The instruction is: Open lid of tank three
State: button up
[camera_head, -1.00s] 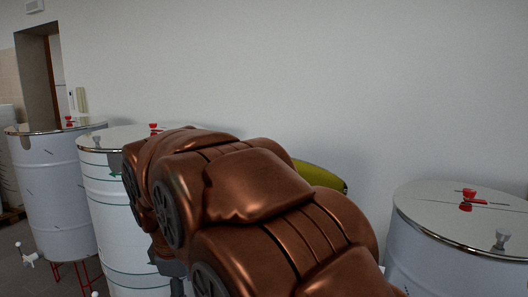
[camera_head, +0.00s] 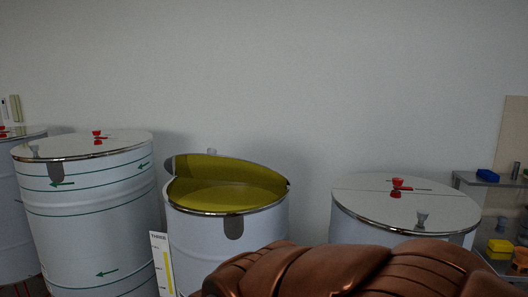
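Several white cylindrical tanks stand along the wall; I see no readable numbers on them. The middle tank (camera_head: 195,246) stands open at the top. Its hinged lid half (camera_head: 232,167) is tilted up at the back, and a yellow-green surface (camera_head: 225,196) shows inside. The right tank (camera_head: 345,229) has a flat, closed metal lid (camera_head: 365,198) with a red fitting (camera_head: 398,187) and a small grey knob (camera_head: 421,219). The green-banded tank (camera_head: 95,225) at left is also closed. My copper-coloured arm crosses the bottom right; my gripper is out of view.
Another closed tank (camera_head: 14,215) is cut off at the left edge. A white panel with a yellow scale (camera_head: 163,265) stands between the green-banded and middle tanks. A shelf (camera_head: 483,181) with coloured bins is at far right. The wall behind is bare.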

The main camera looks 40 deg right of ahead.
aim_at(210, 166)
jog(key=u, duration=0.9)
jog(key=i, duration=1.2)
jog(key=z, duration=0.8)
jog(key=i, duration=0.45)
jog(key=z, duration=0.55)
